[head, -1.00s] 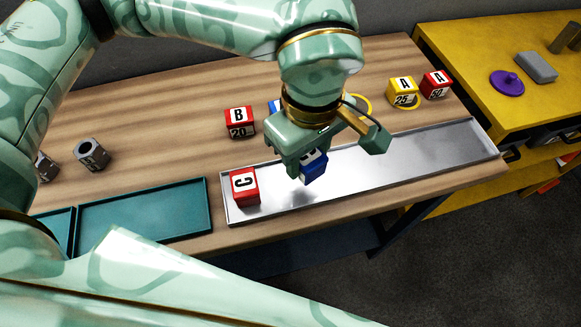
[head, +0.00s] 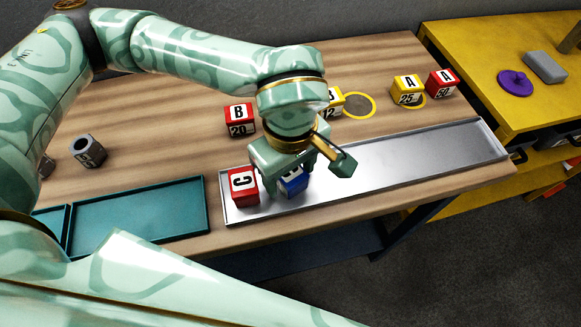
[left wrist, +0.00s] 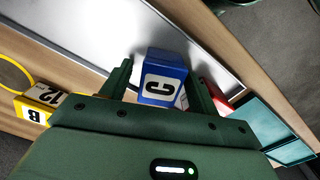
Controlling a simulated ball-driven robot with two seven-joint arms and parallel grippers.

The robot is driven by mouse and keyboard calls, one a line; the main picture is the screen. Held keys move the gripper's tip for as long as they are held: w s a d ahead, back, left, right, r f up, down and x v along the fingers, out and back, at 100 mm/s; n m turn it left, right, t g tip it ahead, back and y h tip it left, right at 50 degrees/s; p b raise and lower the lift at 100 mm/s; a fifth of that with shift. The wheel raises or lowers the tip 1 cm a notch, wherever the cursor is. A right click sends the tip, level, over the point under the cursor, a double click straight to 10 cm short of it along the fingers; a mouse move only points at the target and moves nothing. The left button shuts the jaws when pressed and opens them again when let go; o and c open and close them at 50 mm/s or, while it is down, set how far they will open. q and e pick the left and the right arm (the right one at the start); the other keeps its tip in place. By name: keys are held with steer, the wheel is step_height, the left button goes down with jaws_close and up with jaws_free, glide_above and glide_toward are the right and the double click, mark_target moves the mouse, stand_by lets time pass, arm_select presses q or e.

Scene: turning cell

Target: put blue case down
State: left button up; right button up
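The blue case (head: 291,183) is a blue cube with a white lettered label. It sits low at the left part of the silver tray (head: 400,168), just right of the red C case (head: 243,187). My left gripper (head: 295,178) is over it with its fingers on both sides. In the left wrist view the blue case (left wrist: 161,78) shows a C label between the fingertips. A narrow gap shows between it and the left-hand finger, so the gripper looks slightly open. Its underside contact with the tray is hidden. My right gripper is not in view.
A red B case (head: 239,119), a yellow B case (head: 334,101), a yellow A case (head: 406,89) and a red A case (head: 442,83) stand behind the tray. Teal trays (head: 140,218) lie at left. The silver tray's right part is empty.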

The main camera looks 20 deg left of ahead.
arm_select(q)
steer(key=shift+r, duration=0.3)
step_height(320, 180, up, 12)
steer(key=p, duration=0.2)
steer(key=shift+p, duration=0.4)
steer(key=shift+f, duration=0.15)
